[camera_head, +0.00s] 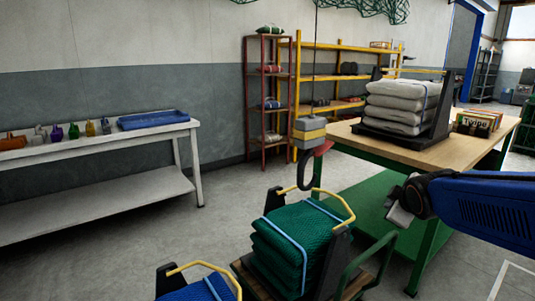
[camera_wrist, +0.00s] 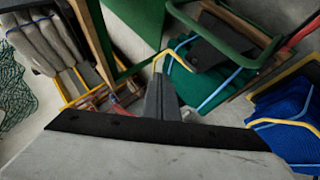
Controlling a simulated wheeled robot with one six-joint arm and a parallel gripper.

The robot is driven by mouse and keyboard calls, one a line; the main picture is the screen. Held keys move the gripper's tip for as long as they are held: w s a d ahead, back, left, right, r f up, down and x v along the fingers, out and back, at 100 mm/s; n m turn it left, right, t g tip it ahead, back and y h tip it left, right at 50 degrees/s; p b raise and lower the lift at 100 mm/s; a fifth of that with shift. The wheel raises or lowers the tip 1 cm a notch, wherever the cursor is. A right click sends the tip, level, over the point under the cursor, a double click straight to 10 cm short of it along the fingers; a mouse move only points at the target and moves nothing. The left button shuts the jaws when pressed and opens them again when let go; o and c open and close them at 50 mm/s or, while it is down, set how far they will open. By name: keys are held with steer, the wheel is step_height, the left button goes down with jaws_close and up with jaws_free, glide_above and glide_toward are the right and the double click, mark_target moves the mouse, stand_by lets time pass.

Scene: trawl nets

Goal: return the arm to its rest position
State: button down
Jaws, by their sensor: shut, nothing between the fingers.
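My blue arm (camera_head: 485,210) reaches in from the right in the head view. My gripper (camera_head: 400,214) is at its end, in front of the wooden-topped table, right of the stacked green nets (camera_head: 290,245). In the wrist view my gripper (camera_wrist: 163,98) shows as dark fingers, shut with nothing held. The green nets (camera_wrist: 212,80) and blue nets (camera_wrist: 290,125) also show in the wrist view, to the right of the fingers.
A wooden-topped table (camera_head: 345,132) holds a stack of grey nets (camera_head: 398,108) and small boxes (camera_head: 478,122). A hook block (camera_head: 309,135) hangs left of it. A white bench (camera_head: 100,140) with a blue tray (camera_head: 153,120) stands left.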

steer(key=s+a+f+m+g, duration=0.2)
steer(key=s+m, duration=0.1)
steer(key=s, duration=0.6)
steer(key=s+a+f+m+g+y, duration=0.1)
steer(key=s+a+f+m+g, duration=0.1)
steer(key=s, duration=0.7)
steer(key=s+a+f+m+g, duration=0.1)
steer(key=s+f+m, duration=0.3)
steer(key=s, duration=0.5)
steer(key=shift+a+m+g+y, duration=0.4)
steer(key=shift+a+m, duration=0.1)
steer(key=shift+a, duration=0.25)
steer(key=shift+f, duration=0.1)
